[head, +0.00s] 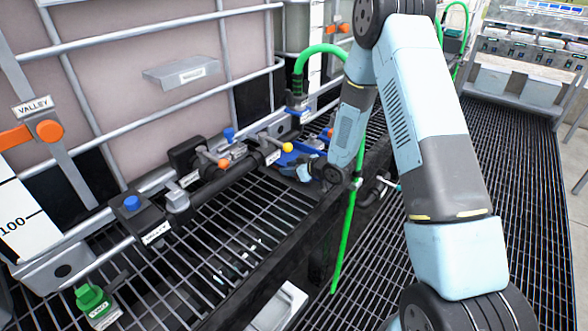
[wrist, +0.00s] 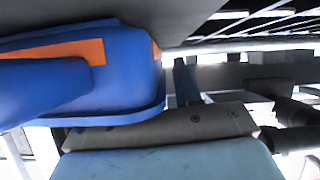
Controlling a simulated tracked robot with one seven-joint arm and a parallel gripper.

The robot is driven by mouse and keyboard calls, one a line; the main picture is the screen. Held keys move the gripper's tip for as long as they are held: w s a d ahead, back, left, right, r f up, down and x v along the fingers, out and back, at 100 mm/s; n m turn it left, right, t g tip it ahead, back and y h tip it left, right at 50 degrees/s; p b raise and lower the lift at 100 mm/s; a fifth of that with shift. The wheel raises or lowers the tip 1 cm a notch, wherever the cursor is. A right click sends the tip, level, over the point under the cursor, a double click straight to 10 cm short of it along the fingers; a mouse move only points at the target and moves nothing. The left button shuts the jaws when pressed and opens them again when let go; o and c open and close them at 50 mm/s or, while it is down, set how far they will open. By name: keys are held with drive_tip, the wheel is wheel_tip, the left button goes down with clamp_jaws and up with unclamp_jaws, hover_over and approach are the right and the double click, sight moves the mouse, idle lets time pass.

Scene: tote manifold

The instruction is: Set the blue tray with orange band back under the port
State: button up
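The blue tray (head: 288,157) is on the rack beside the black pipe fittings, partly hidden by the fittings and my gripper. In the wrist view the blue tray (wrist: 130,88) fills the left side, with an orange band (wrist: 75,50) along its wall and a blue bar-like part in front of the band. My gripper (head: 304,170) is at the tray's near right side. In the wrist view one dark finger (wrist: 185,82) stands close beside the tray's right end. The other finger is hidden, so I cannot tell whether the tray is held.
A green hose (head: 346,210) hangs beside my arm. Bare grating (head: 215,225) lies to the front left.

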drive_tip(key=shift+r, duration=0.1)
drive_tip(key=v, duration=1.2)
drive_tip(key=s+d+r+m+t+h, duration=0.1)
drive_tip(key=s+d+r+m+h, duration=0.15)
drive_tip(key=d+r+h, duration=0.6)
drive_tip(key=s+d+r+m+t+h, duration=0.1)
drive_tip(key=s+d+r+m, duration=0.3)
drive_tip(key=r, duration=0.9)
drive_tip(key=s+d+r+m+g, duration=0.1)
drive_tip(key=s+r, duration=0.2)
drive_tip(key=s, duration=0.5)
drive_tip(key=s+d+r+m+g, duration=0.1)
drive_tip(key=s+r, duration=0.3)
drive_tip(key=s, duration=0.4)
drive_tip(key=s+d+r+m+g, duration=0.1)
drive_tip(key=s+r+m+g, duration=0.1)
drive_tip(key=s, duration=0.6)
drive_tip(key=shift+s+r+m, duration=0.4)
drive_tip(key=shift+r+m, duration=0.05)
drive_tip(key=shift+r, duration=0.35)
drive_tip(key=shift+h, duration=0.25)
